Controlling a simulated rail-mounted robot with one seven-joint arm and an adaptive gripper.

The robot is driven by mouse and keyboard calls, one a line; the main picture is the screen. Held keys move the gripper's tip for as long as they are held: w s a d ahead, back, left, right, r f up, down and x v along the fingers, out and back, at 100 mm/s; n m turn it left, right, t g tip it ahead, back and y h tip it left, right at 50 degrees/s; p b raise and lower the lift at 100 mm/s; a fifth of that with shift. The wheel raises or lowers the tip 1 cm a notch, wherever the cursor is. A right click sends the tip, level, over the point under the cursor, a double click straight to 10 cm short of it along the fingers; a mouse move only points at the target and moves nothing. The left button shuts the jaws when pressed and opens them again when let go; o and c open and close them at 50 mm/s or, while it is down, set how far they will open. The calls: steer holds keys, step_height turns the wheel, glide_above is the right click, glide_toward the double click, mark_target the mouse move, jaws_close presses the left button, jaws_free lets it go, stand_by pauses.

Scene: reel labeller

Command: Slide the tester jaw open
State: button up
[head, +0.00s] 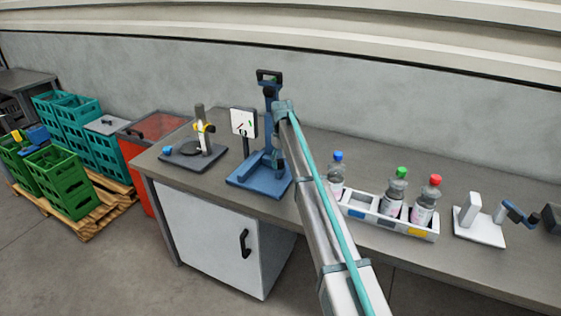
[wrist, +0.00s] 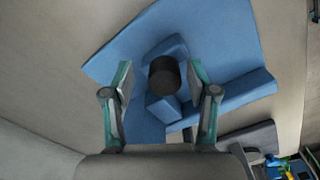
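The tester is a blue stand (head: 240,178) with an upright column and a black top handle (head: 268,77), on the bench left of centre in the head view. In the wrist view its blue base (wrist: 225,35) fills the middle. A black round knob (wrist: 164,76) sits on a small blue block (wrist: 162,108), which looks like the jaw. My gripper (wrist: 159,76) is open, with one finger on each side of the knob and visible gaps to both. I cannot tell how deep the fingertips reach. In the head view my arm hides the gripper's tips and part of the tester.
A white dial panel (head: 243,122) and a dark stand with a grey post (head: 200,118) are left of the tester. A white tray (head: 359,213) of capped bottles and a white fixture (head: 480,234) are to the right.

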mark_target(281, 161)
steer(key=shift+a, duration=0.1)
steer(key=shift+r, duration=0.5)
step_height(281, 161, up, 11)
stand_by(0.4)
